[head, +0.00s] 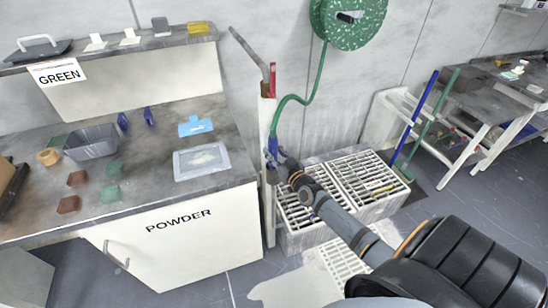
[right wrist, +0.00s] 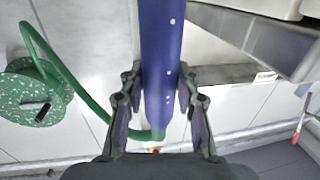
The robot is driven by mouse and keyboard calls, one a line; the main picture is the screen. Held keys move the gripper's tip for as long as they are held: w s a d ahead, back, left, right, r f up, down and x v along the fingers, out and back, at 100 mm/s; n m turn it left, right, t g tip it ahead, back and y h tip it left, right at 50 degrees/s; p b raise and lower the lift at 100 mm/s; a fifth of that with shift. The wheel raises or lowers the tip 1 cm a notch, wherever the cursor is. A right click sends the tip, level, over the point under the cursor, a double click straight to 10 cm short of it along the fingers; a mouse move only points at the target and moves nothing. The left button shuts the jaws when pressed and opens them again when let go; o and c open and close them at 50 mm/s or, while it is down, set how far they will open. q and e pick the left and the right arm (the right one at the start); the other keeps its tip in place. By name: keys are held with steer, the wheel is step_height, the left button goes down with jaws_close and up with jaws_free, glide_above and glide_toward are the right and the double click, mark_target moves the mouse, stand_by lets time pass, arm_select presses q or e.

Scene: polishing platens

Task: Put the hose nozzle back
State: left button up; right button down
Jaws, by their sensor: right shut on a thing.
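The hose nozzle (head: 273,145) is blue and hangs at the end of the green hose (head: 291,99), beside a pale upright post (head: 266,125). My right gripper (head: 277,162) is shut on it. In the right wrist view the blue nozzle (right wrist: 158,60) runs between the two fingers of my right gripper (right wrist: 157,100), with the hose (right wrist: 62,88) bending from its lower end. The hose leads to a green speckled reel (head: 350,18) on the wall. Whether the nozzle touches the post cannot be told. My left gripper is not in view.
The bench marked POWDER (head: 175,235) stands close left of the post. A red item (head: 272,80) and a grey rod (head: 248,52) show at the post's top. White slatted crates (head: 345,215) lie beneath my right arm. Blue and green poles (head: 418,112) lean at the right.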

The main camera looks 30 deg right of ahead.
steer(key=shift+s+f, duration=0.1)
steer(key=c, duration=1)
jaws_free()
steer(key=shift+r, duration=0.25)
steer(key=s+p, duration=0.1)
steer(key=s, duration=0.3)
steer(key=s+p, duration=0.1)
steer(key=s, duration=0.3)
steer(key=s+p, duration=0.1)
steer(key=s, duration=0.3)
steer(key=shift+a, duration=0.35)
